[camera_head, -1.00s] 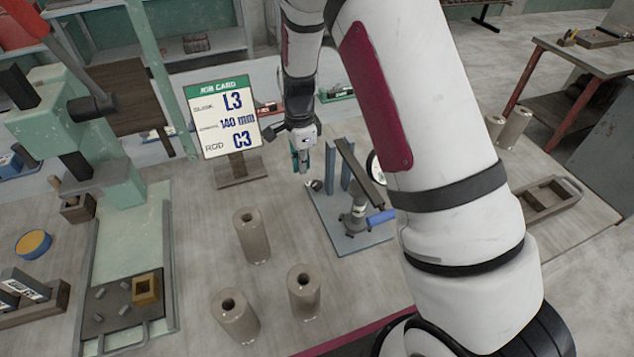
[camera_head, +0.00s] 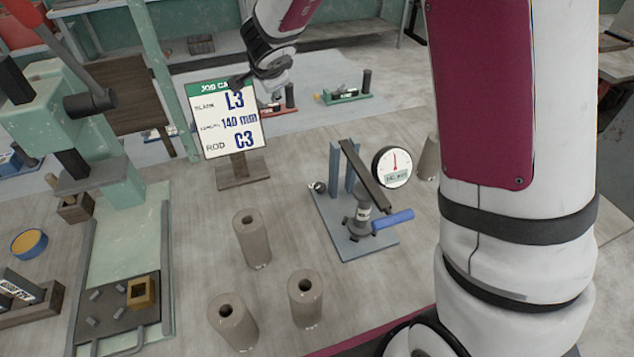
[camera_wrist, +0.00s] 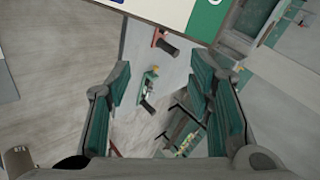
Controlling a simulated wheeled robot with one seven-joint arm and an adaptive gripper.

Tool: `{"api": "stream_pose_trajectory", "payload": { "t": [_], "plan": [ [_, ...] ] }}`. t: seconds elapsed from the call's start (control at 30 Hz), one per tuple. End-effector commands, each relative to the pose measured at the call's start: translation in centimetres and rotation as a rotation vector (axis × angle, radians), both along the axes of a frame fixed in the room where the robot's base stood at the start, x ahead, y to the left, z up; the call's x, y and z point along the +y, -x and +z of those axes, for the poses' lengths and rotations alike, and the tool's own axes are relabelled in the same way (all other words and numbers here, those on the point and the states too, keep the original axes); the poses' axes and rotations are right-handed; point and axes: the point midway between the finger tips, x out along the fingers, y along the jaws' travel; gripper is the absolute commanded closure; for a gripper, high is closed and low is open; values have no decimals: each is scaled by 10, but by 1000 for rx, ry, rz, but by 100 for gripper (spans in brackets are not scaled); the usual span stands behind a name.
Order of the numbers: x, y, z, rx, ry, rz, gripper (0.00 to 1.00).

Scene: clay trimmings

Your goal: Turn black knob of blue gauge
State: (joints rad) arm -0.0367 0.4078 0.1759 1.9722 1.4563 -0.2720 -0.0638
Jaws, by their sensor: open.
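My gripper (camera_wrist: 158,78) is open and empty, its teal-padded fingers apart in the wrist view. In the head view its fingers are mostly hidden near the top of the job card (camera_head: 228,118). A blue-grey fixture (camera_head: 350,243) on the near table carries a round white dial (camera_head: 391,167) and a blue handle (camera_head: 393,220). Farther back, a red device (camera_head: 268,108) and a green device (camera_head: 345,98) each have a black upright cylinder. A small blue item (camera_head: 14,160) shows at the left edge, partly hidden by the press. I cannot tell whether it has a black knob.
The green press (camera_head: 75,125) stands at left. Several grey clay cylinders (camera_head: 251,238) stand on the near table. A green post (camera_head: 160,75) rises left of the card. The back table (camera_head: 325,70) has clear room around the small devices.

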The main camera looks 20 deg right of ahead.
Motion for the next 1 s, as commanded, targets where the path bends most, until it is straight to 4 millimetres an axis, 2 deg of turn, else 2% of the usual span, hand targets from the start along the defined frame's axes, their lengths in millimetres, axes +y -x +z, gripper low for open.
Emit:
{"api": "stream_pose_trajectory", "payload": {
  "t": [0.17, 0.3, 0.5, 0.6, 0.83, 1.0],
  "plan": [
    [-22, 15, -29, 110, 96, -155, 52],
    [-32, 53, -60, 309, 168, -257, 52],
    [-24, 112, -89, 600, 212, -301, 52],
    [-18, 129, -94, 684, 216, -298, 52],
    [-20, 138, -107, 729, 218, -296, 52],
    [-31, 138, -133, 728, 219, -296, 52]
  ]
}}
